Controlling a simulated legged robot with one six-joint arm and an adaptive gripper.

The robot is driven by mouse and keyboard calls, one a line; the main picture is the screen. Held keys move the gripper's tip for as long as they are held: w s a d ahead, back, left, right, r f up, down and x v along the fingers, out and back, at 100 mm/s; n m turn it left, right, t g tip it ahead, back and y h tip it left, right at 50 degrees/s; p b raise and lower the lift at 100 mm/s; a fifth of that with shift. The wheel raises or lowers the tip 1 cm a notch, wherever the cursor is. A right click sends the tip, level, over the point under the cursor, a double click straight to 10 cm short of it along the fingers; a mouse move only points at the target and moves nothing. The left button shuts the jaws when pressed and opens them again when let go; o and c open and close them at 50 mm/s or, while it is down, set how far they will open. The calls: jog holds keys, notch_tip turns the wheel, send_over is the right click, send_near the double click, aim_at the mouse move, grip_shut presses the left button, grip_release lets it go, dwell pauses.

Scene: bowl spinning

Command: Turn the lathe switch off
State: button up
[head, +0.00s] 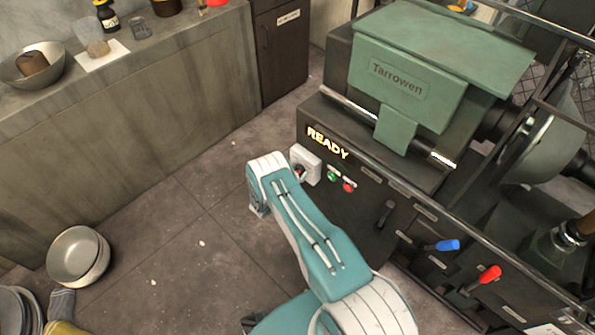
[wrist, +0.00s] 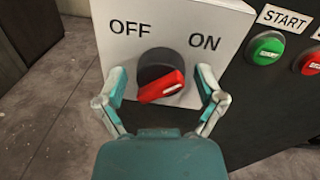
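The lathe switch is a black round knob with a red handle (wrist: 160,86) on a white box (wrist: 185,30), labelled OFF at left and ON at right. The handle lies nearly level, slightly raised at its right end, with its white mark on the right, ON side. My gripper (wrist: 161,80) is open, with one finger on each side of the knob and gaps visible between the fingers and the handle. In the head view the switch box (head: 307,163) is on the lathe front beside my arm. My fingertips cannot be made out there.
The green lathe (head: 420,60) shows a lit READY sign (head: 328,142). Green START (wrist: 267,48) and red (wrist: 311,62) buttons sit right of the switch. Blue (head: 447,245) and red (head: 489,274) levers are further right. A bowl (head: 78,256) stands on the floor at left.

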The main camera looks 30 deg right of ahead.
jog(key=c, duration=0.6)
jog(key=shift+c, duration=0.2)
jog(key=shift+n, duration=0.4)
jog(key=n, duration=0.4)
jog(key=shift+w+r, duration=0.1)
jog(key=shift+w, duration=0.1)
jog(key=n, duration=0.4)
jog(key=shift+w+a+n+g, duration=0.1)
jog(key=shift+n+g, duration=0.2)
jog(key=shift+n, duration=0.1)
jog(key=n, duration=0.5)
jog(key=shift+g, duration=0.3)
jog(key=shift+f+n, duration=0.25)
jog(key=shift+n, duration=0.95)
jog(key=shift+f, duration=0.15)
